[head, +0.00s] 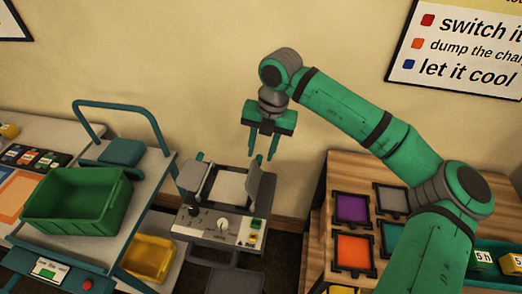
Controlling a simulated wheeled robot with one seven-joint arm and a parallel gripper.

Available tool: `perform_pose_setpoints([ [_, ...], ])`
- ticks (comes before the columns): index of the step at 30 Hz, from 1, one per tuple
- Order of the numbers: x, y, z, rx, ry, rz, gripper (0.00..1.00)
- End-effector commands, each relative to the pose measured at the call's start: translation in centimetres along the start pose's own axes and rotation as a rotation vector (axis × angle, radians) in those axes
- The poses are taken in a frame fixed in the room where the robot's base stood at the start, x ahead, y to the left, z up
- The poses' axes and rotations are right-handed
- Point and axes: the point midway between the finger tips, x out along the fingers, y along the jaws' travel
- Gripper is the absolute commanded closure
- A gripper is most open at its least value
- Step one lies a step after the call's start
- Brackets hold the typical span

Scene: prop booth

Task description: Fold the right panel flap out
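The machine (203,222) stands low in the middle of the head view, with a pale square plate (229,187) on top. My gripper (263,150) hangs above and behind the right flap, fingers pointing down. The fingers are apart with nothing between them. It appears clear of the flap.
A trolley with a green crate (75,205) and a teal handle (128,106) stands left. A yellow bin (150,256) sits lower beside it. A wooden table (345,169) with coloured square frames stands right. The wall is close behind the machine.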

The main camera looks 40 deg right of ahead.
Motion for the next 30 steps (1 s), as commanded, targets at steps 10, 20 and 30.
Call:
perform_pose_setpoints([
  [10,0.62,-0.02,0.01,0.000,-0.001,-0.001,0.66],
  [20,0.60,0.04,0.01,0.000,-0.001,0.000,1.00],
  [30,0.51,-0.25,0.10,0.004,-0.002,0.014,1.00],
])
